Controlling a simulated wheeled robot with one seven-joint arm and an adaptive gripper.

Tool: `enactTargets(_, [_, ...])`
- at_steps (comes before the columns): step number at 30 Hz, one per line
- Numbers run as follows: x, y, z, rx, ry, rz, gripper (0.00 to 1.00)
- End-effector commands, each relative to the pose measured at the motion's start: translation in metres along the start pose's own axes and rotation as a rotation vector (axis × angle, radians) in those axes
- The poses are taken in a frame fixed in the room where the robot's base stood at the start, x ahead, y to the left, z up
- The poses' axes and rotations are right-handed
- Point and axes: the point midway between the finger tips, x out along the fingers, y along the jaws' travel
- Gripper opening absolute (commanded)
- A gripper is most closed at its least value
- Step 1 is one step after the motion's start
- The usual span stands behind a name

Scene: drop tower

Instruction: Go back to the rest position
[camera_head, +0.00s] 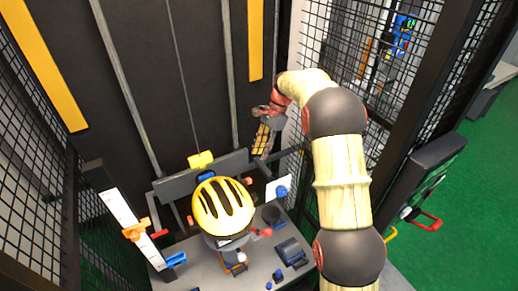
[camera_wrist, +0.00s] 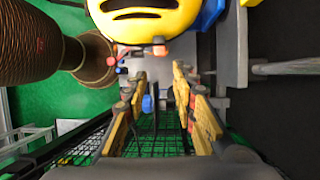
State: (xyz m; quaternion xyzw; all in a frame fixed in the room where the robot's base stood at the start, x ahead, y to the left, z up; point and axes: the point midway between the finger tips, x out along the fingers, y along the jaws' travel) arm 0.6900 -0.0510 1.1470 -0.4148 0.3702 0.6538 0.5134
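My gripper (camera_head: 262,140) is at the upper middle of the head view, beside the back frame of the drop tower. My arm reaches up and over to it from the lower right. In the wrist view my gripper (camera_wrist: 160,88) has its two yellow-padded fingers apart, with no object held between them. A yellow domed piece with dark slots (camera_head: 222,205) sits on the grey table (camera_head: 205,270), below and left of my gripper. This domed piece also shows at the top of the wrist view (camera_wrist: 145,20).
A white scale with an orange slider (camera_head: 135,233) stands at the left. Black mesh fences (camera_head: 360,50) rise on both sides, with the right one close behind my arm. A panel with a red handle (camera_head: 428,220) is at the right. Green floor (camera_head: 480,180) is open beyond it.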

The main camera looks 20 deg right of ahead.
Motion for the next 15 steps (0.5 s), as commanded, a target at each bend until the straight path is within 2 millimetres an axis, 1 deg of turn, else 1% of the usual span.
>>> enactTargets(7, [0.0,0.0,0.0,-0.017,0.0,0.0,0.27])
enactTargets(12, [0.001,-0.005,-0.006,-0.139,0.022,-0.02,0.27])
enactTargets(14, [0.01,-0.002,-0.011,-0.198,0.034,-0.012,0.27])
enactTargets(15, [0.018,0.004,-0.015,-0.238,0.041,-0.001,0.27])
